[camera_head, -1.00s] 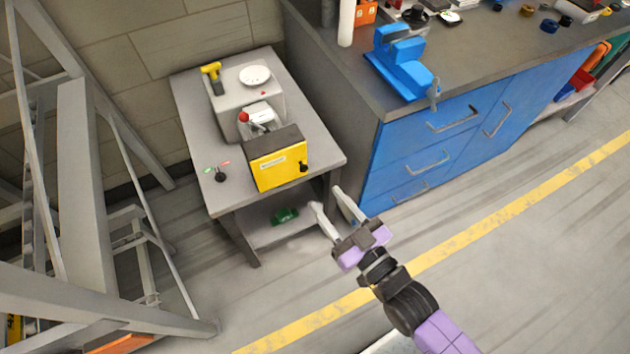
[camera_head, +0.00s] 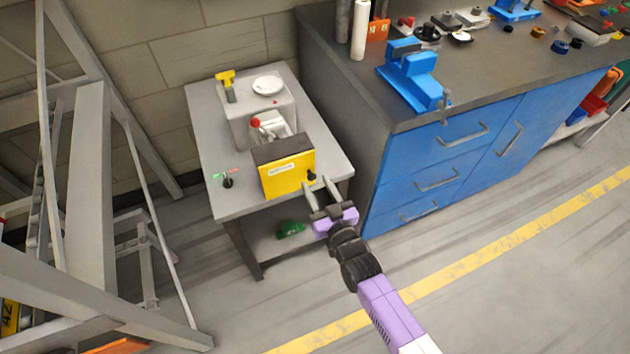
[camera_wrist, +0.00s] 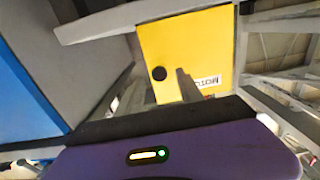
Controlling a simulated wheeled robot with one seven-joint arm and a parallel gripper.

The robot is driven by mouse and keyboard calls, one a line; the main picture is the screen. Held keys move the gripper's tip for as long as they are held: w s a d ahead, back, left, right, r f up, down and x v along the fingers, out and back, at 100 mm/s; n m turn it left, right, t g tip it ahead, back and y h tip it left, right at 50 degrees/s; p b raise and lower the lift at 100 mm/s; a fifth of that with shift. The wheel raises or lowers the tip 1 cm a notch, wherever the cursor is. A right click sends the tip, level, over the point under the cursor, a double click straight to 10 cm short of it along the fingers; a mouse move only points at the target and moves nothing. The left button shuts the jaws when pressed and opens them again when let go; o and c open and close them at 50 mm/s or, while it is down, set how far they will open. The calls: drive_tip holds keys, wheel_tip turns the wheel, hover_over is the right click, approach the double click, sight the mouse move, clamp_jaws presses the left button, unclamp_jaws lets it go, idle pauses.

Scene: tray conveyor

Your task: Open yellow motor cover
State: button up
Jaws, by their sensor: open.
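The yellow motor cover (camera_head: 288,177) is the front panel of a dark-topped box on a small grey table. It stands upright and looks closed, with a white label and a black knob (camera_head: 311,175) near its right edge. In the wrist view the yellow cover (camera_wrist: 190,50) appears rotated, with the knob (camera_wrist: 159,74) and part of the label showing. My gripper (camera_head: 318,186) is open, its two fingers pointing at the knob. In the head view the fingertips appear close beside the knob; I cannot tell whether they touch it. In the wrist view the knob shows between the fingers.
The grey table (camera_head: 231,205) also bears a machine with a red-knobbed lever (camera_head: 255,122) and a small switch (camera_head: 228,182). A green object (camera_head: 290,229) lies on its lower shelf. A blue-drawered workbench (camera_head: 440,150) stands close on the right. A grey frame (camera_head: 85,190) stands left. Floor in front is open.

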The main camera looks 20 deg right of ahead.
drive_tip(key=shift+w, duration=1.2)
clamp_jaws()
idle(0.6)
